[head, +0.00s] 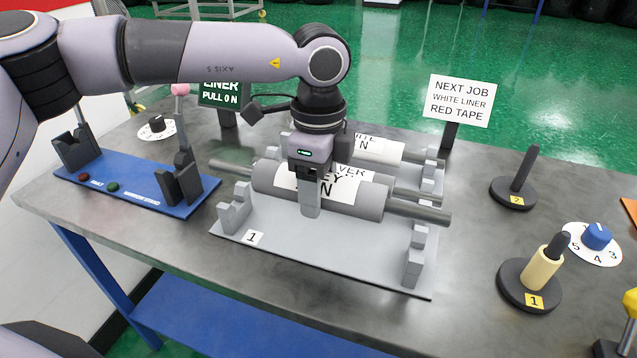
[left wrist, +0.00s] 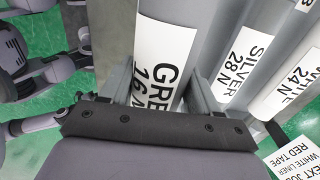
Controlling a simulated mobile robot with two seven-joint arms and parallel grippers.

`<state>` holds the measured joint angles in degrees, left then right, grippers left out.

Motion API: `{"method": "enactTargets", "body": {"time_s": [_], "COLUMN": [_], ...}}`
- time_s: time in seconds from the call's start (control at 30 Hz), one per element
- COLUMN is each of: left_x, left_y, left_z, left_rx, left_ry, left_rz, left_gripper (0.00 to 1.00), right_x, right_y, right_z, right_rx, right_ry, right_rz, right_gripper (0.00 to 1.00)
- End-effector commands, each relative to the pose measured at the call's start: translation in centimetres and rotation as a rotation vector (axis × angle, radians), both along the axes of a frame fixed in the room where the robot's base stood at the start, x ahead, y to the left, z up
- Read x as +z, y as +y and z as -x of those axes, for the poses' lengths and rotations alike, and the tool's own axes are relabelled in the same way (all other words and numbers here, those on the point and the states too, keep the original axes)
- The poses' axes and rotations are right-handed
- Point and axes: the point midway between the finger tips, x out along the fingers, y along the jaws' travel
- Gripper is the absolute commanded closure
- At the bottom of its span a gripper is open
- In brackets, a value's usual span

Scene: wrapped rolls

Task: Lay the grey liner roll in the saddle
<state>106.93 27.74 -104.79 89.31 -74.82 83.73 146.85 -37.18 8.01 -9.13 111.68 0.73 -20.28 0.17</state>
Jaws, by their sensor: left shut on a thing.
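The grey liner roll (head: 372,203), with a white label and a thin core at each end, is in my left gripper (head: 311,208). Its fingers are shut around the roll's middle; in the left wrist view the roll (left wrist: 160,60) lies between both fingers (left wrist: 162,92). The roll appears to hang just above the notched posts of the light grey stand (head: 330,252) tagged 1. A blue base (head: 135,188) with dark notched supports, which looks like the saddle, stands empty to the left. My right gripper is not in view.
A silver roll (left wrist: 245,65) and a white roll (head: 385,150) lie close behind the grey one. A sign (head: 459,100) reads white liner, red tape. Pegs on round bases (head: 530,285) and a blue knob (head: 597,237) stand at the right. A dark knob (head: 156,124) is behind the blue base.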

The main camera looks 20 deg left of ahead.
Motion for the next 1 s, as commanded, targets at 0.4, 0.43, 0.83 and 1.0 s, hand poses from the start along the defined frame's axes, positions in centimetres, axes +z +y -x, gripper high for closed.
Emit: {"method": "enactTargets", "body": {"time_s": [0.4,0.43,0.83,1.0], "left_x": [-3.4,-3.6,-6.5,-7.0], "left_y": [0.0,0.0,0.0,0.0], "left_z": [0.0,0.0,0.0,0.0], "left_rx": [0.000,0.000,0.000,0.000], "left_ry": [-0.002,-0.002,-0.003,-0.003], "left_rz": [0.002,0.002,0.002,0.002], "left_gripper": [0.97,0.97,0.97,0.97], "right_x": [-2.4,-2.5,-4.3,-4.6], "right_y": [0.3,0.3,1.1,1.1], "right_z": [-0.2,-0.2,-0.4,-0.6], "right_rx": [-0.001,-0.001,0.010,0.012], "right_ry": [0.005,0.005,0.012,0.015], "right_rz": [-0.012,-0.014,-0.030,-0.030], "right_gripper": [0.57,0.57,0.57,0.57]}}
